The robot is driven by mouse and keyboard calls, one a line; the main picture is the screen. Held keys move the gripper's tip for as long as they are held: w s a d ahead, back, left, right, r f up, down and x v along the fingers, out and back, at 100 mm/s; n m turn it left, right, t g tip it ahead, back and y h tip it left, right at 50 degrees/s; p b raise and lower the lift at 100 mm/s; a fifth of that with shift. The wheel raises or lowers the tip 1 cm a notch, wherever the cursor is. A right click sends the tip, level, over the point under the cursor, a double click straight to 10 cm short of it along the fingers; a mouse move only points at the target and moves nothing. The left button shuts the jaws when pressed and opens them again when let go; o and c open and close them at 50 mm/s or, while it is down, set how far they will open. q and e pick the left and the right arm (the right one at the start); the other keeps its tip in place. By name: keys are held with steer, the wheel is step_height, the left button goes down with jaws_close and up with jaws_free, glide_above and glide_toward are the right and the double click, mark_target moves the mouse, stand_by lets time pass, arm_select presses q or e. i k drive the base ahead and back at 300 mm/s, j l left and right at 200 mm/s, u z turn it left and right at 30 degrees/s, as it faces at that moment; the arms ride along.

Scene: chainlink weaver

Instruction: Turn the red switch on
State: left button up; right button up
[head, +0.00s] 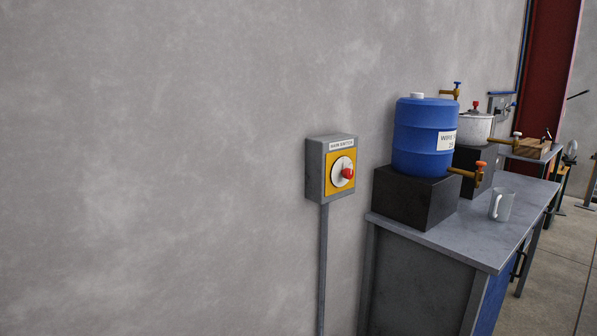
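The red switch (347,173) is a red knob on a pale round disc, set on a yellow plate. The plate is on the front of a grey switch box (315,172) fixed to the concrete wall, near the middle of the head view. A small label with dark lettering sits above the plate. Nothing covers the switch. Neither of my grippers shows in the head view.
A grey conduit (322,270) runs down from the box. The wall left of the box is bare.

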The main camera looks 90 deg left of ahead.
mark_target(347, 173)
steer(key=u, duration=2.5)
